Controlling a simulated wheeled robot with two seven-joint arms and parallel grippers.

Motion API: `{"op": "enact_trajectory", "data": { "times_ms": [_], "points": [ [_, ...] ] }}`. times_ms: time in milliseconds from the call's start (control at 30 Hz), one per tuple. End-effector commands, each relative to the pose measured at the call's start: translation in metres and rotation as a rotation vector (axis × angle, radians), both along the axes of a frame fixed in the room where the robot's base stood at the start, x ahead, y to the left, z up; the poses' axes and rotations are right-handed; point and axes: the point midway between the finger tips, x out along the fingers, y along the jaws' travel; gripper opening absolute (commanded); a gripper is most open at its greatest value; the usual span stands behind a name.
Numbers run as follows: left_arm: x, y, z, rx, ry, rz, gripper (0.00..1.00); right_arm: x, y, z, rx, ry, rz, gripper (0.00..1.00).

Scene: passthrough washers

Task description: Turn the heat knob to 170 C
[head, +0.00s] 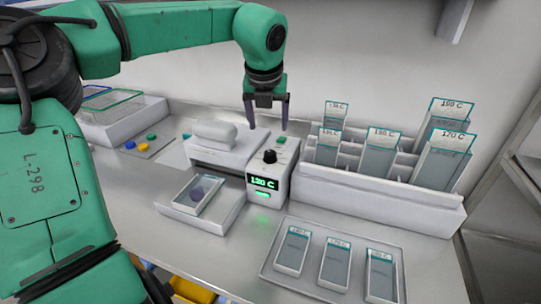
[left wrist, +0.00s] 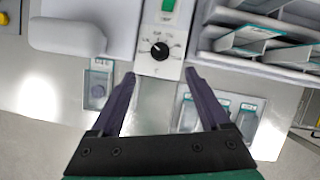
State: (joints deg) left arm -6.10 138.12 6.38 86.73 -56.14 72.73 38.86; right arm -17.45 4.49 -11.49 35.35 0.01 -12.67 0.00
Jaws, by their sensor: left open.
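The heat knob (head: 270,156) is a small black dial on the top face of a white heating unit (head: 285,172). In the left wrist view the knob (left wrist: 159,51) sits amid printed scale marks, its white pointer toward the upper left of the dial. The green display (head: 263,183) on the unit's front reads what looks like 130 C. My left gripper (head: 267,126) is open and empty, pointing down above and behind the knob. In the left wrist view its fingers (left wrist: 160,80) are spread, with the knob beyond the tips, apart from them. My right gripper is not in view.
A white rack (head: 405,203) with labelled holders, including 170 C and 190 C, stands right of the unit. A tray (head: 275,262) with labelled slides lies in front. A slide on a white stage (head: 172,206) is at left. Coloured buttons (head: 140,141) sit further left.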

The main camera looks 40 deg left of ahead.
Motion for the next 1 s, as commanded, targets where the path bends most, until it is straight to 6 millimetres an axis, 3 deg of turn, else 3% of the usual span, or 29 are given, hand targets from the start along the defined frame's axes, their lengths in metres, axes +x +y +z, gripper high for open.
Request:
{"op": "enact_trajectory", "data": {
  "times_ms": [433,600,800,833,867,1000],
  "points": [
    [0.034,0.024,-0.101,-0.002,0.005,-0.001,0.8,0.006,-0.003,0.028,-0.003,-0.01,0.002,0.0],
    [0.039,0.027,-0.116,-0.002,0.001,0.0,0.8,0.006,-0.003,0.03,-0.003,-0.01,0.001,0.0],
    [0.04,0.027,-0.117,-0.002,0.0,-0.001,0.8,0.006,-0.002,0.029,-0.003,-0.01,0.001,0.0],
    [0.039,0.027,-0.117,-0.002,0.0,-0.001,0.76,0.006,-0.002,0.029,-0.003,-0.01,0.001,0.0],
    [0.04,0.027,-0.117,-0.002,0.0,-0.001,0.64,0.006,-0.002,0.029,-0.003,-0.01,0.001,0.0],
    [0.039,0.027,-0.117,-0.002,0.0,-0.001,0.11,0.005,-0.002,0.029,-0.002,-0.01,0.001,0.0]
  ]
}}
